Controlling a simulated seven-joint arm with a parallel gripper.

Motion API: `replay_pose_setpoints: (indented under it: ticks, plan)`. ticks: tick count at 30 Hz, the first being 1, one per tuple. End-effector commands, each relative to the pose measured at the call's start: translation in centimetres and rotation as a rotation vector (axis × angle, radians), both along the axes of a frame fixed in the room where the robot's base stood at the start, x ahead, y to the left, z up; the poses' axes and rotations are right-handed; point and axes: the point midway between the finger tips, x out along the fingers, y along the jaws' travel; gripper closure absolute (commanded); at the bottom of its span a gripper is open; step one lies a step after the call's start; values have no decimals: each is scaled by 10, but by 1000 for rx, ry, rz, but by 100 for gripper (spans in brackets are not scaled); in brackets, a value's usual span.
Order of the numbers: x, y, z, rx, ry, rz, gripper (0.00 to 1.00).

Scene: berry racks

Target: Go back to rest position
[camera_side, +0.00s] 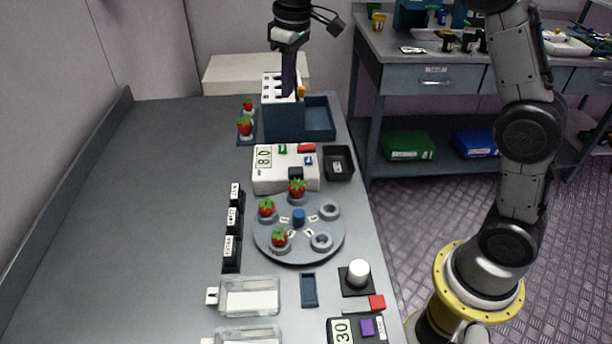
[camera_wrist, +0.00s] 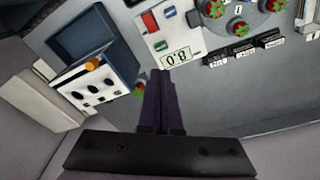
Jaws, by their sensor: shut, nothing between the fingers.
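My gripper (camera_side: 289,85) hangs fingers down at the far end of the bench in the side view, just by the blue box with a white top full of holes (camera_side: 283,122). Its dark purple fingers are shut and hold nothing. In the wrist view, the shut fingers (camera_wrist: 160,82) point toward the white scale reading 8.0 (camera_wrist: 172,32). The box with the holed top (camera_wrist: 90,80) is to their left there. In the side view, the fingertips overlap the box's top; I cannot tell if they touch it.
A round grey turntable (camera_side: 298,249) carries several strawberries. The scale (camera_side: 270,178) stands between it and the blue box. More strawberries stand on a small blue rack (camera_side: 247,141) left of the box. Clear trays (camera_side: 249,281) are at the front. The bench's left side is clear.

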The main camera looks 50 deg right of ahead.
Motion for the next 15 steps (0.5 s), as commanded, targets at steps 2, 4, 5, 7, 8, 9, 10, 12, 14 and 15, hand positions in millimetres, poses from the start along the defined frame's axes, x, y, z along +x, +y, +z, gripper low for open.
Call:
replay_pose_setpoints:
  ticks: [2, 4, 5, 7, 8, 9, 10, 12, 14, 15]
  plan:
    - [-28, -2, 31, 2, -56, -5, 100]
    - [-54, -4, 49, 4, -95, -13, 100]
    - [-65, -4, 55, 4, -111, -17, 100]
    - [-92, -5, 67, 7, -149, -30, 100]
    - [-103, -6, 71, 8, -164, -35, 100]
    - [-119, -7, 74, 10, -185, -43, 100]
    - [-131, -7, 77, 12, -201, -48, 100]
    - [-159, -8, 78, 16, -235, -65, 100]
    - [-182, -9, 76, 21, -264, -80, 100]
    - [-198, -9, 73, 25, -284, -90, 100]
